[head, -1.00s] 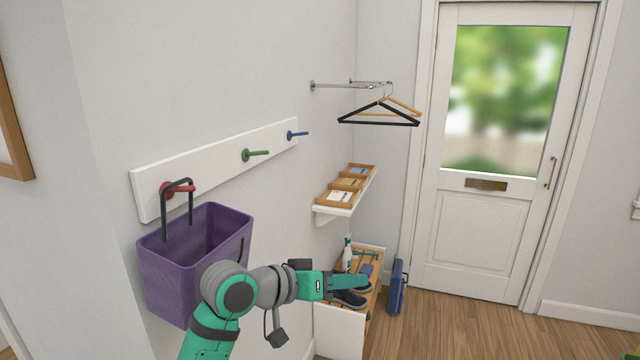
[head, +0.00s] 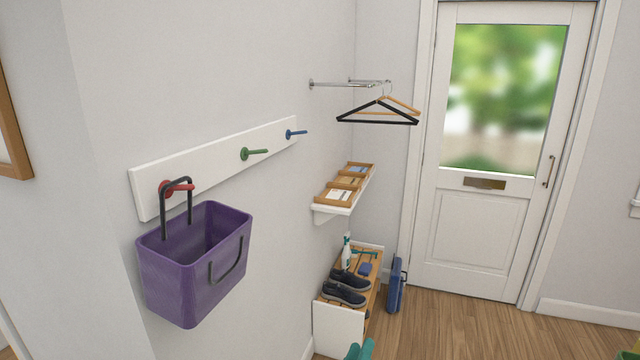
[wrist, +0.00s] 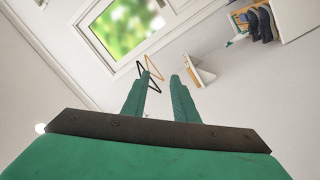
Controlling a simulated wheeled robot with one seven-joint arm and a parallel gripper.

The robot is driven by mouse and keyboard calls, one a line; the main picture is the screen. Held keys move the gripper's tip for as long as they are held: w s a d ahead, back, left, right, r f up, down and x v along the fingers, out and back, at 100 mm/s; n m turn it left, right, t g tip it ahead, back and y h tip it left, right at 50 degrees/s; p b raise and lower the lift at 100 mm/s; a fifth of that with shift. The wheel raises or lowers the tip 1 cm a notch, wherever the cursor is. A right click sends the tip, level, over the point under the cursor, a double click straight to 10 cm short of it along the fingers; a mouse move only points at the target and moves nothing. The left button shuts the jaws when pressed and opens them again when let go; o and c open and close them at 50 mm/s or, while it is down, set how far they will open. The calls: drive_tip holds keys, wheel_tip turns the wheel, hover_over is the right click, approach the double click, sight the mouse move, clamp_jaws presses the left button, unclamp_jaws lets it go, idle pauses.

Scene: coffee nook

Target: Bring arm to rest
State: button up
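My gripper (head: 360,350) shows only as two green fingertips at the bottom edge of the head view, in front of the shoe bench; the rest of my arm is out of that view. In the wrist view my gripper (wrist: 160,76) has its two green fingers apart, with nothing between them. It is open and empty, and it touches nothing that I can see.
A purple basket (head: 185,285) hangs by its handle on the red peg (head: 181,187) of a white wall rail (head: 215,172). A shoe bench (head: 338,328), a shelf with trays (head: 332,213) and hangers (head: 377,120) line the wall.

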drive_tip(key=s+a+f+n+y, duration=0.15)
drive_tip(key=s+f+y, duration=0.25)
drive_tip(key=s+f, duration=0.55)
drive_tip(key=s+a+f+n+y, duration=0.1)
drive_tip(key=s+a+f+y, duration=0.15)
drive_tip(key=s+f, duration=0.75)
drive_tip(key=s+a+r+m, duration=0.1)
drive_tip(key=s+m, duration=0.1)
drive_tip(key=s, duration=0.5)
drive_tip(key=s+a+r+m+g+y, duration=0.1)
drive_tip(key=s+a+r+m, duration=0.1)
drive_tip(key=s, duration=0.6)
drive_tip(key=s+a+r+m, duration=0.1)
drive_tip(key=s+a+m, duration=0.1)
drive_tip(key=s, duration=0.5)
drive_tip(key=shift+s+r+m+g, duration=0.25)
drive_tip(key=shift+r+m+g, duration=0.1)
drive_tip(key=shift+r+g, duration=0.05)
drive_tip(key=shift+d+y, duration=0.15)
drive_tip(key=shift+y, duration=0.1)
drive_tip(key=shift+w, duration=0.2)
drive_tip(key=shift+s, duration=0.2)
drive_tip(key=shift+s+d, duration=0.1)
